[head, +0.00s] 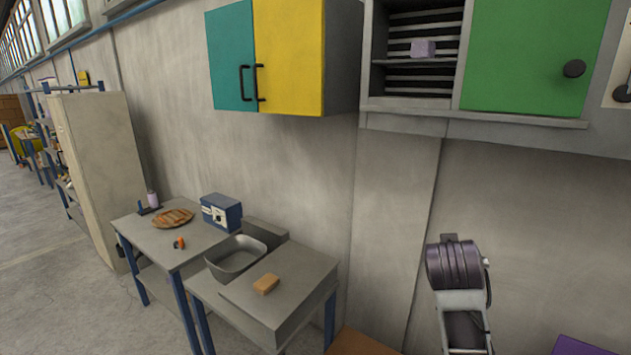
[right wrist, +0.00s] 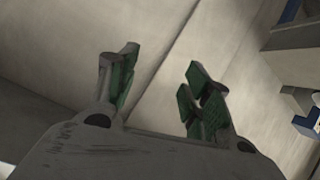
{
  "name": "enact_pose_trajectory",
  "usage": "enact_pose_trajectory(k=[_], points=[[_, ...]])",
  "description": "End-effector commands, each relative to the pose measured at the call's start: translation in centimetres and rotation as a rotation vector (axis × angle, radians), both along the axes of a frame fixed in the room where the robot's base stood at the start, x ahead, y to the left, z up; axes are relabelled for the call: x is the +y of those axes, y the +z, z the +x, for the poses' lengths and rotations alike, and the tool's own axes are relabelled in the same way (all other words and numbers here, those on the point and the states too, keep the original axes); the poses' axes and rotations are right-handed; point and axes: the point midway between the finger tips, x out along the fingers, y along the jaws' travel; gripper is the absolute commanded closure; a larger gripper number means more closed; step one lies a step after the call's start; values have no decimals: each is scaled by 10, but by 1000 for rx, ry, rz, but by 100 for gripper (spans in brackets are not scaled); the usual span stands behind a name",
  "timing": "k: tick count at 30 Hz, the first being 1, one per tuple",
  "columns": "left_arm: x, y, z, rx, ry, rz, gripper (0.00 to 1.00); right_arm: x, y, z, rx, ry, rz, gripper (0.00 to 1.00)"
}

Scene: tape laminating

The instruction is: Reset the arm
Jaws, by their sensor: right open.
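In the right wrist view my right gripper (right wrist: 161,70) is open, with a wide gap between its green-padded fingers. Nothing is between them. A plain pale wall surface shows behind the fingers, apart from them. In the head view part of my right arm (head: 456,265) stands raised at the lower right in front of the grey wall, and its gripper cannot be made out there. My left arm and left gripper are not in view.
A grey counter (head: 305,265) with a metal basin (head: 232,262) and a tan block (head: 266,284) stands left of my arm. Beside it, a table holds a plate of brown food (head: 172,218) and a blue box (head: 221,212). A yellow-doored cupboard (head: 290,55) and green-doored cupboard (head: 520,55) hang above.

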Motion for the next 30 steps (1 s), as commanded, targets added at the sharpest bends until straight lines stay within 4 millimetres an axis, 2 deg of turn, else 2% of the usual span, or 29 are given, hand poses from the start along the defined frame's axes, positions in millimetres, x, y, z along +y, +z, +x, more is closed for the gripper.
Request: enact_pose_trajectory(k=[3, 14, 23, 30], points=[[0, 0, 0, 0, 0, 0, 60, 5, -32, -8, 55, 33, 11, 51], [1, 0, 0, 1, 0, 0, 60, 22, -119, -42, 208, 132, 58, 51], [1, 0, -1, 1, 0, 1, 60, 37, -183, -81, 334, 210, 110, 51], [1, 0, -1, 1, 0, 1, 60, 50, -229, -120, 434, 267, 159, 51]])
